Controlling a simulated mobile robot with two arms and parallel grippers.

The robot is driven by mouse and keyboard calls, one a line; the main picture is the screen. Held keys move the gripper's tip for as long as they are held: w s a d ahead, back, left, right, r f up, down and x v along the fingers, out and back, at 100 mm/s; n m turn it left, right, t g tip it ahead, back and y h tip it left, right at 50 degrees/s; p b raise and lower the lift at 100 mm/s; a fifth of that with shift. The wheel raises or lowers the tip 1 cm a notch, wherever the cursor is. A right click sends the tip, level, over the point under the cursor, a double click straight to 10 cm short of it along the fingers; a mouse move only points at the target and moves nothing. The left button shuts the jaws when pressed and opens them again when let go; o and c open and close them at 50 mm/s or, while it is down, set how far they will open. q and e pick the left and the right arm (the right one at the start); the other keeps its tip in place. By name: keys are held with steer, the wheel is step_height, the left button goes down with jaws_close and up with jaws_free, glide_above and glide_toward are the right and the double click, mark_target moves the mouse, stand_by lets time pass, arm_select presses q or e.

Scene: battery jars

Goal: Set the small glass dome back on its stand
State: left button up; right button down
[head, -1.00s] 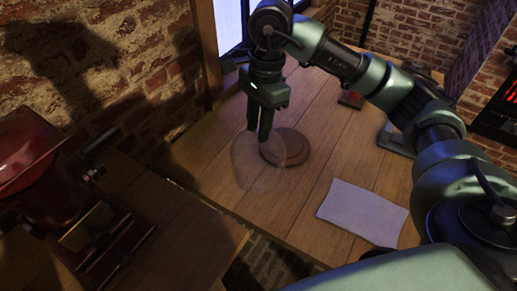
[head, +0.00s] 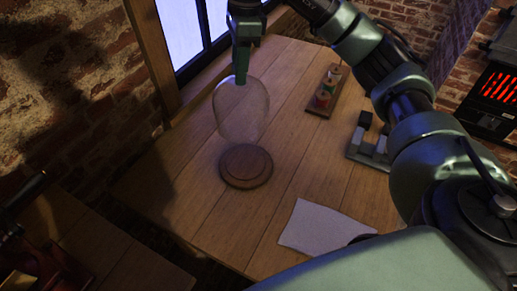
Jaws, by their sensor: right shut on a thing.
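The small glass dome (head: 241,112) hangs upright from my right gripper (head: 241,80), which is shut on its top. The dome is clear and hard to make out. The stand (head: 246,167) is a round, stepped brown wooden base on the table. In the head view the dome appears just above and slightly behind the stand, apart from it or nearly so; the exact gap is hard to tell. The top of the stand looks bare. My left gripper is not in view.
The wooden table (head: 185,200) is clear around the stand. A pale cloth or paper sheet (head: 325,228) lies in front, to the right. A small wooden tray with reels (head: 325,90) and a grey device (head: 368,145) stand right. A window (head: 185,30) is behind.

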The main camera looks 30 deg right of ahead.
steer(key=shift+w+d+f, duration=0.25)
steer(key=shift+w+f, duration=0.05)
steer(key=shift+f, duration=0.1)
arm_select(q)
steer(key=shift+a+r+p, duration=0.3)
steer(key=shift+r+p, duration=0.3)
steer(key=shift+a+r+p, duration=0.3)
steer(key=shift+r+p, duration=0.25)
arm_select(e)
step_height(320, 180, down, 19)
steer(key=shift+a+r, duration=0.2)
steer(key=shift+f, duration=0.2)
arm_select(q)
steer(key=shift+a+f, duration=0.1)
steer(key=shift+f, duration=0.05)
arm_select(e)
steer(key=c, duration=1.1)
jaws_free()
steer(key=shift+r, duration=0.1)
